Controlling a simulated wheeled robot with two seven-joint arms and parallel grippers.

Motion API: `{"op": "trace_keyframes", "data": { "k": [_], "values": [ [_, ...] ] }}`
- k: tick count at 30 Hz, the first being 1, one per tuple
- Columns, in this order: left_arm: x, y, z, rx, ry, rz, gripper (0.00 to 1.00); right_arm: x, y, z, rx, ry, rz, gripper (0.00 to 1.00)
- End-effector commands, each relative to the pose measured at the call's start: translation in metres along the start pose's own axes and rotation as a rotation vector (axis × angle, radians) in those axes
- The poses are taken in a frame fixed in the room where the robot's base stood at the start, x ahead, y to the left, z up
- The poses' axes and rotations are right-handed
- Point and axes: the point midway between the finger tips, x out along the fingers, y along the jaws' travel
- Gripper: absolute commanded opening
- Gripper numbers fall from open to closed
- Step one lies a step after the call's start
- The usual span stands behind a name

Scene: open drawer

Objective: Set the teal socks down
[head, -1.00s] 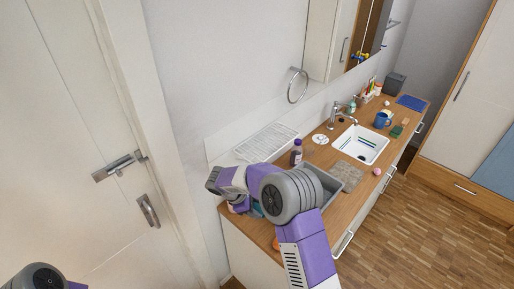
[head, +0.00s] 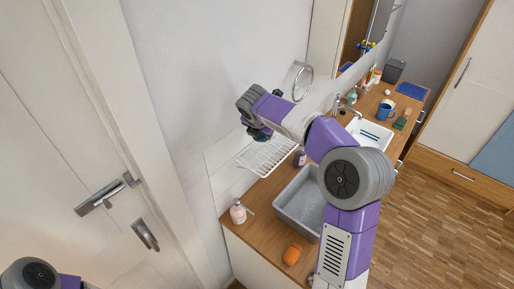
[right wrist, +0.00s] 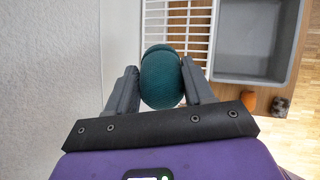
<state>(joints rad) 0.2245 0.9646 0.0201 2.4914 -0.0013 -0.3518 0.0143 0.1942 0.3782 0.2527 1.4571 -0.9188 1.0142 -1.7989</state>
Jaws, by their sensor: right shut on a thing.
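The teal socks (right wrist: 161,76) are a rolled dark teal bundle between the two fingers of my right gripper (right wrist: 161,88) in the right wrist view. The gripper is shut on them. In the head view the right gripper (head: 257,132) is raised near the wall, above the far left part of the white wire rack (head: 268,156), and the socks show only as a small dark patch under it. The rack also shows below the socks in the right wrist view (right wrist: 190,22). My left gripper is outside the frames; only part of my left arm shows at the lower left.
A grey bin (head: 297,208) stands on the wooden counter beside the rack. A pink soap bottle (head: 238,213), an orange object (head: 292,254) and a dark bottle (head: 300,158) stand near it. A sink (head: 371,133) lies further back. A towel ring (head: 302,82) is on the wall.

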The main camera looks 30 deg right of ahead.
Motion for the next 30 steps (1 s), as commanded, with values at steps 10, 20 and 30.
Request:
{"op": "trace_keyframes", "data": {
  "k": [10,20,30],
  "values": [
    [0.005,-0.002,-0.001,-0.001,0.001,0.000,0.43,0.040,-0.008,-0.023,0.000,0.002,-0.003,0.22],
    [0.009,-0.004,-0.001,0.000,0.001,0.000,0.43,0.069,-0.014,-0.040,0.000,0.002,-0.001,0.22],
    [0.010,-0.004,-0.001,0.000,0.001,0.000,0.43,0.071,-0.014,-0.041,0.001,0.002,-0.001,0.58]
  ]
}}
